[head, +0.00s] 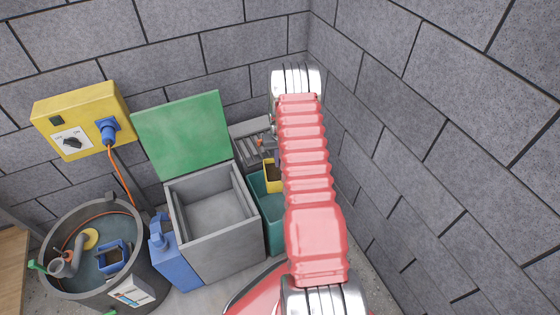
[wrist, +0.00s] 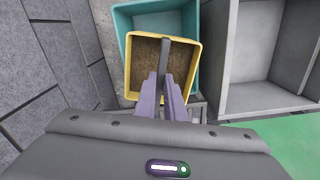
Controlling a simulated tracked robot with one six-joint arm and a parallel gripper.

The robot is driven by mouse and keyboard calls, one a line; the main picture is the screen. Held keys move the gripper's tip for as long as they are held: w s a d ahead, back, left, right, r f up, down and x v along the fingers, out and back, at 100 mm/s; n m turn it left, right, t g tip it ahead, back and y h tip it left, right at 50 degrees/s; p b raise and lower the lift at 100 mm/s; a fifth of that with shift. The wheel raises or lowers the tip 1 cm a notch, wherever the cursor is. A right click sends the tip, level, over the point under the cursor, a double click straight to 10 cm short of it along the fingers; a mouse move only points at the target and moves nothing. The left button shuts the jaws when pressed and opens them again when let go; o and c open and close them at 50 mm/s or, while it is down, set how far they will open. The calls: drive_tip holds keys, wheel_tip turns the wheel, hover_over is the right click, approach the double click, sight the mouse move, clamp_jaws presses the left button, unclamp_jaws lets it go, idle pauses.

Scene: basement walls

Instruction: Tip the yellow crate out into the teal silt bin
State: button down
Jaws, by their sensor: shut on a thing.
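The yellow crate (wrist: 192,68) shows in the wrist view with its open top towards the camera and brown material inside. A dark grey bar runs over its middle, between the fingers of my gripper (wrist: 166,88). My gripper is shut on the crate at this bar. The teal silt bin (wrist: 122,22) lies behind the crate in the wrist view, and the crate overlaps its opening. In the head view the crate (head: 272,182) shows as a small yellow patch at the teal bin (head: 266,212). My arm hides the rest of both. Whether they touch is unclear.
A grey box (head: 215,225) with a raised green lid (head: 183,135) stands left of the bin. A blue canister (head: 172,255), a round dark tub (head: 95,255) and a yellow switch box (head: 84,120) are further left. A block wall (head: 450,150) is close on the right.

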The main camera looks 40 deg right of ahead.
drive_tip(key=shift+s, duration=0.2)
drive_tip(key=t, duration=0.1)
drive_tip(key=s+t, duration=0.2)
drive_tip(key=shift+d+f+y, duration=0.25)
drive_tip(key=shift+f+y, duration=0.15)
